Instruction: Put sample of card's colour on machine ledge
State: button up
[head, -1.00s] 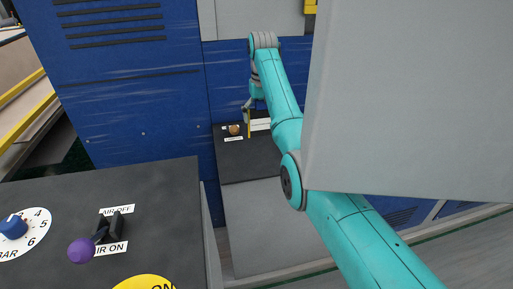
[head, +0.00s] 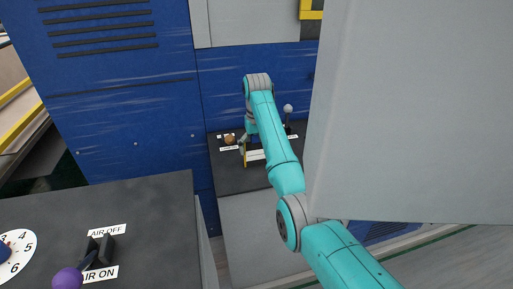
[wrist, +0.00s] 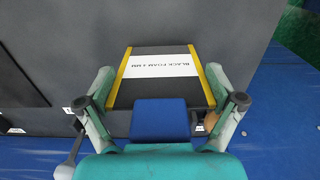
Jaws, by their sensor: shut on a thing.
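My gripper (wrist: 160,78) is shut on a black foam sample (wrist: 160,92) with yellow side edges and a white label reading "BLACK FOAM 4 MM". Its fingers sit at the two yellow edges. A blue block (wrist: 160,118) shows between the fingers; I cannot tell whether it belongs to the sample. In the head view my gripper (head: 243,147) is small and partly hidden by the arm, with the sample's white label (head: 256,155) beside it. The dark machine ledge (head: 232,178) lies below, against the blue machine. I cannot tell whether the sample touches it. I see no card.
A brown ball knob (head: 229,139) and a pale ball-topped lever (head: 288,108) stand on the ledge, either side of my arm. A large grey panel (head: 420,110) blocks the right. A dark console (head: 150,205) with a purple-knobbed air switch (head: 68,278) is at the near left.

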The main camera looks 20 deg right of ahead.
jog(key=o, duration=0.8)
jog(key=shift+f, duration=0.1)
